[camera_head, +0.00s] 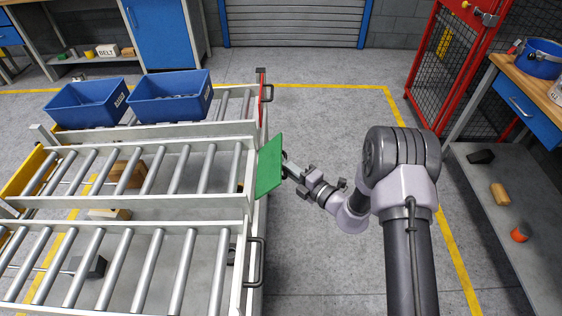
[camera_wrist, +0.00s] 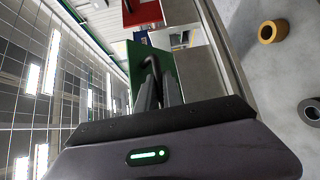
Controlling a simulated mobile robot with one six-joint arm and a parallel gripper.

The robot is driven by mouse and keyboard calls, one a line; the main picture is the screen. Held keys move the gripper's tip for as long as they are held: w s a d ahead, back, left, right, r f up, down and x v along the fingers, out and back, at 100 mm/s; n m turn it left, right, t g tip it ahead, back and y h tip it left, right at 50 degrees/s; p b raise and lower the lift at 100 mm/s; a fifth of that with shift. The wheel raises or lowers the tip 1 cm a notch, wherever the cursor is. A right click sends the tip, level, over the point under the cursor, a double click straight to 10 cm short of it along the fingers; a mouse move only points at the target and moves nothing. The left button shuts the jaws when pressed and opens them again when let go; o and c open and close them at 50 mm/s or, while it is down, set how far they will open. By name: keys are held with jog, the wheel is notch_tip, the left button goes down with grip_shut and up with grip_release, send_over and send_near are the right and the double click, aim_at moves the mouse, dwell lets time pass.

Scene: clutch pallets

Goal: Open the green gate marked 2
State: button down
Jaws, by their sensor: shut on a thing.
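The green gate (camera_head: 269,168) stands at the right end of the middle roller lane. Its panel looks slanted in the head view, and I cannot tell how far it is from closed. No number is readable on it. In the wrist view the green panel (camera_wrist: 166,68) is behind my fingers, with a dark curved handle (camera_wrist: 151,66) on it. My gripper (camera_head: 288,170) reaches the gate from the right and is shut on the handle. My fingers also show in the wrist view (camera_wrist: 160,88), and they hide part of the handle.
A red gate (camera_head: 265,92) is at the end of the far lane, which carries two blue bins (camera_head: 85,103). A dark handle (camera_head: 258,262) sticks out at the near lane's end. The floor to the right is clear up to a workbench (camera_head: 530,215) and red mesh fence (camera_head: 448,70).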

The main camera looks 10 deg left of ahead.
notch_tip(320, 180, down, 7)
jog(key=m+t+y+b, duration=0.2)
jog(key=m+t+b, duration=0.1)
jog(key=m+b, duration=0.2)
jog(key=shift+d+y+b, duration=0.15)
jog(key=shift+y+b, duration=0.25)
jog(key=shift+b, duration=0.1)
jog(key=shift+w, duration=0.1)
jog(key=c, duration=1.5)
grip_release()
